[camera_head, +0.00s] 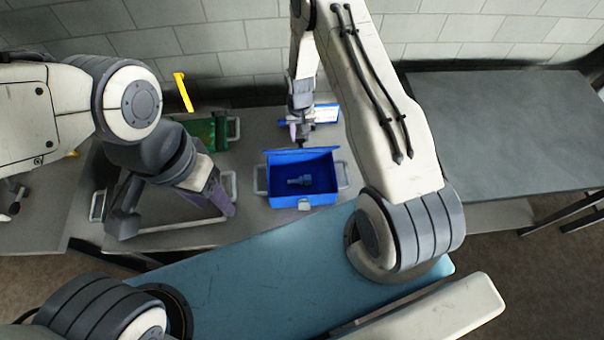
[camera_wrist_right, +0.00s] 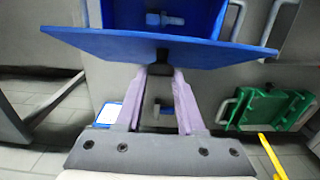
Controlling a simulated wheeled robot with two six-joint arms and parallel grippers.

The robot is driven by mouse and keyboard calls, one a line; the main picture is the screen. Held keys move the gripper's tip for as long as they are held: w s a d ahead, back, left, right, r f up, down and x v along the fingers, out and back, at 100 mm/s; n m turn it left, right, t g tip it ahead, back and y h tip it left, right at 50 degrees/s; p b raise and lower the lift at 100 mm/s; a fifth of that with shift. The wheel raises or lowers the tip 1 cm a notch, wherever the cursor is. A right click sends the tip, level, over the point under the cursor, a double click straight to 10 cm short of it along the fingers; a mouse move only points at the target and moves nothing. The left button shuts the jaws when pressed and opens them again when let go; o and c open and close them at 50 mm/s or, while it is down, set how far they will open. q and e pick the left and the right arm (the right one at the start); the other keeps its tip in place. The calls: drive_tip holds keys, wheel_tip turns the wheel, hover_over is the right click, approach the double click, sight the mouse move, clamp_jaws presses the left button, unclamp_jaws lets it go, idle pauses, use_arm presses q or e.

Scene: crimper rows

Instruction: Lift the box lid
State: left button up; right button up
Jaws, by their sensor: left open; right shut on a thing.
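The blue box (camera_head: 290,199) stands on the grey table in the head view, with a blue bolt-like part (camera_head: 300,181) inside. Its blue lid (camera_head: 285,156) is raised along the far side, so the inside shows. My right gripper (camera_head: 300,142) is at the lid's far edge. In the right wrist view, my right gripper (camera_wrist_right: 162,72) is shut on a small dark tab at the edge of the lid (camera_wrist_right: 110,42). The bolt-like part (camera_wrist_right: 165,19) also shows there. My left gripper (camera_head: 177,216) is open and empty, left of the box, with its fingers wide apart.
A green box (camera_head: 221,131) stands at the back left, with a yellow bar (camera_head: 183,92) nearby. A blue-and-white item (camera_head: 326,113) lies behind the blue box. The blue box has metal side handles (camera_head: 343,174). A bare grey table (camera_head: 500,130) is at the right.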

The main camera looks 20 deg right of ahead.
drive_tip(key=shift+w, duration=0.1)
drive_tip(key=shift+w+d+b, duration=0.2)
drive_tip(key=shift+w+b, duration=0.25)
drive_tip(key=shift+w, duration=0.15)
drive_tip(key=shift+w+d+b, duration=0.15)
drive_tip(key=shift+w+b, duration=0.3)
drive_tip(key=shift+w, duration=0.15)
drive_tip(key=shift+c, duration=0.2)
drive_tip(key=shift+w+d+f+b, duration=0.1)
drive_tip(key=shift+w+d+b, duration=0.05)
drive_tip(key=shift+w+b, duration=0.35)
clamp_jaws()
drive_tip(key=w+b, duration=0.1)
drive_tip(key=w+d+b, duration=0.1)
drive_tip(key=w, duration=0.1)
drive_tip(key=w+b, duration=0.1)
drive_tip(key=w, duration=0.1)
drive_tip(key=shift+w+d, duration=0.15)
drive_tip(key=shift+d, duration=0.1)
drive_tip(key=shift+o, duration=1.9)
unclamp_jaws()
